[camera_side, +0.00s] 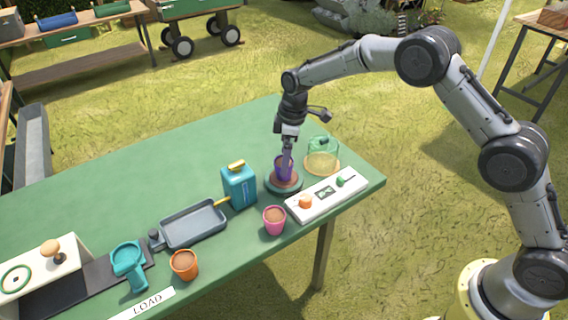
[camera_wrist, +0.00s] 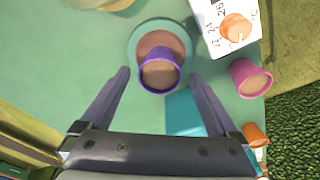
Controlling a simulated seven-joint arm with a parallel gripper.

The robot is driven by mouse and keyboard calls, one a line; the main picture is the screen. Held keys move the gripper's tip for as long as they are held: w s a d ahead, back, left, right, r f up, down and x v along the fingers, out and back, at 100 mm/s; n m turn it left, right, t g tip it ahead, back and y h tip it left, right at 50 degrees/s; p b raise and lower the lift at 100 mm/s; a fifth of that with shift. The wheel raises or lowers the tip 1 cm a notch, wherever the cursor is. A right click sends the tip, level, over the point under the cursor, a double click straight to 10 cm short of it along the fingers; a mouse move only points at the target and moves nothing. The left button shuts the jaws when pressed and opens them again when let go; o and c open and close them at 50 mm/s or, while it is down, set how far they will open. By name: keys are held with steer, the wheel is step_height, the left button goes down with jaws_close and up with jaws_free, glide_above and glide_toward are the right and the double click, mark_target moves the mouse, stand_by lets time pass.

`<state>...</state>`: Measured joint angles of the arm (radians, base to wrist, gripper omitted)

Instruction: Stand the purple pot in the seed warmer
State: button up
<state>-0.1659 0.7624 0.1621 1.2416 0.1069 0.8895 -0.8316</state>
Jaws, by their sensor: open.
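The purple pot (camera_side: 284,172), filled with brown soil, appears upright on a round teal-rimmed plate (camera_side: 270,186) with a terracotta centre, which looks like the seed warmer. In the wrist view the purple pot (camera_wrist: 158,74) overlaps the near part of the plate (camera_wrist: 136,38). Whether its base rests fully on the plate is hard to tell. My gripper (camera_side: 287,152) points down over the pot in the side view. In the wrist view my gripper (camera_wrist: 159,76) is open, with one finger on each side of the pot and visible gaps between.
A white control panel (camera_side: 326,195) with orange and green knobs lies beside the plate. A green clear dome (camera_side: 322,146) stands behind. A pink pot (camera_side: 274,221), teal box (camera_side: 239,187), grey tray (camera_side: 192,225) and orange pot (camera_side: 184,265) stand nearby. The table's back left is clear.

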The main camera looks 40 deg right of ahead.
steer(key=s+d+r+m, duration=0.1)
steer(key=s+d+r, duration=0.15)
steer(key=r, duration=0.35)
steer(key=s+d+r+m+t, duration=0.1)
steer(key=s+r, duration=0.3)
steer(key=r, duration=0.3)
steer(key=s+d+r+m, duration=0.1)
steer(key=s+r, duration=0.2)
steer(key=r, duration=0.3)
steer(key=s+d+r+m+t, duration=0.25)
steer(key=s+r, duration=0.25)
steer(key=s, duration=0.5)
steer(key=s+d+f+m, duration=0.1)
steer(key=s+d+m, duration=0.1)
steer(key=s, duration=0.8)
steer(key=s+d+f+m+t+h, duration=0.1)
steer(key=s+d+f+m, duration=0.1)
steer(key=s, duration=0.8)
steer(key=shift+f+m, duration=0.15)
steer(key=shift+m, duration=0.4)
